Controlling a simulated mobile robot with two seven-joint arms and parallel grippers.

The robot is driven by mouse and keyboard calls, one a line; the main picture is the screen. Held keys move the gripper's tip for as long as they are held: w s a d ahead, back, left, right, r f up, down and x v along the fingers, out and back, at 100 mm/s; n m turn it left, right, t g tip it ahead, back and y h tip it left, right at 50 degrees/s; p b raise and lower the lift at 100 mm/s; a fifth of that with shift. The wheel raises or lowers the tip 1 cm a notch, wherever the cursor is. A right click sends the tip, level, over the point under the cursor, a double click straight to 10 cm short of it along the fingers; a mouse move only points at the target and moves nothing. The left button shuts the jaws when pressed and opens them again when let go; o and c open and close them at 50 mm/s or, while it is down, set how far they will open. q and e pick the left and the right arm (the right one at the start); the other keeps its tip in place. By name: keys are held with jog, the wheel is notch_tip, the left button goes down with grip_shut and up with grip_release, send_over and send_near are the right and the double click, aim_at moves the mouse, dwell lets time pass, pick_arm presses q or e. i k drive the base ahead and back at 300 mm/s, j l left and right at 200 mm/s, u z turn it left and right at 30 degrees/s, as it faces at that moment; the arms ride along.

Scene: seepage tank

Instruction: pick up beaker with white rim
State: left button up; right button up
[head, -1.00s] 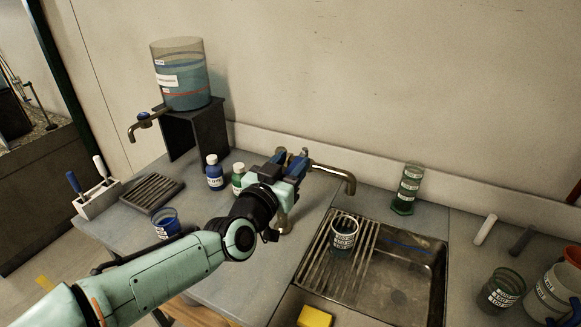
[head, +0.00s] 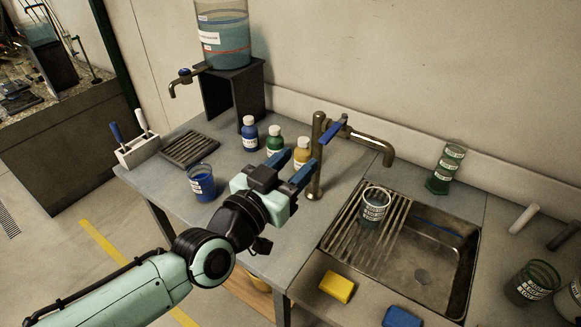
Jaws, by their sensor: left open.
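The beaker with the white rim (head: 374,210) stands upright on the slatted rack over the left part of the sink. My right gripper is out of view.
The tap (head: 318,160) rises between my left gripper and the sink (head: 428,270). A blue-rimmed beaker (head: 202,185), several dye bottles and a green cylinder (head: 446,165) stand on the bench. Yellow (head: 337,287) and blue sponges (head: 402,317) lie at the front. A green-rimmed beaker (head: 530,284) is at right.

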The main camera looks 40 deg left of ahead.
aim_at(375, 202)
jog(key=k+l, duration=0.1)
jog(key=k, duration=0.4)
jog(key=k+l, duration=0.15)
jog(key=k, duration=0.35)
